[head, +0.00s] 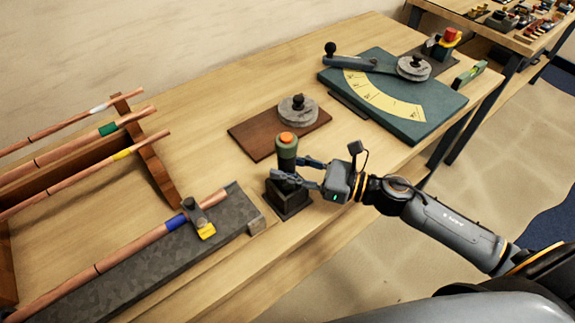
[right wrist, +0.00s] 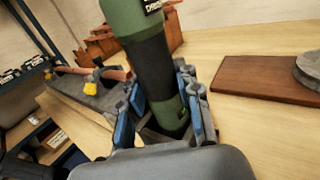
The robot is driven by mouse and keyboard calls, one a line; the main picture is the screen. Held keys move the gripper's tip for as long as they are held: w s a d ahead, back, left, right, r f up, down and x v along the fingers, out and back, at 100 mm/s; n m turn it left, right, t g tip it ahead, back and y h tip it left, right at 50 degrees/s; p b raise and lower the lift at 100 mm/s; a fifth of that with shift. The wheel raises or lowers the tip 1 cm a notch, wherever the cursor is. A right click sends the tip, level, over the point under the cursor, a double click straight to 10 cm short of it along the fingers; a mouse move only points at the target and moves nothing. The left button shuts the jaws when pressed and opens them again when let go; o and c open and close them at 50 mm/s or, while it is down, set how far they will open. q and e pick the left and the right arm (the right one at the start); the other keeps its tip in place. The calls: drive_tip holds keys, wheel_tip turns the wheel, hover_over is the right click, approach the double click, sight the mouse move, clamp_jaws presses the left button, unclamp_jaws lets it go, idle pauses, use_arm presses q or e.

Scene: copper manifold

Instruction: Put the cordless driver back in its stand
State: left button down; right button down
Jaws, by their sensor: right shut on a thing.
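The cordless driver (head: 287,152) is a green and black cylinder with an orange top. It stands upright over the dark square stand (head: 290,204) near the table's front edge. My right gripper (head: 282,170) is shut on the driver from the right side. In the right wrist view the driver (right wrist: 152,62) rises between the blue-padded fingers (right wrist: 165,112), tilted in that picture. Its lower end is at or in the stand; the fingers hide how deep it sits. My left gripper is not in view.
A grey slab (head: 150,262) with a copper pipe and clamp lies left of the stand. Behind is a brown board (head: 262,137) with a round grey weight (head: 298,109). A green plate with a yellow scale (head: 395,98) lies farther right. Copper pipes rest on a wooden rack (head: 150,165).

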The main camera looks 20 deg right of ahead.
drive_tip(key=shift+r, duration=0.15)
drive_tip(key=c, duration=0.9)
unclamp_jaws()
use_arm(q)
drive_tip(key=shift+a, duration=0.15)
use_arm(e)
drive_tip(key=shift+o, duration=0.3)
drive_tip(key=shift+s+f, duration=0.1)
drive_tip(key=shift+f, duration=0.1)
drive_tip(key=v, duration=1.2)
drive_tip(key=shift+r, duration=0.1)
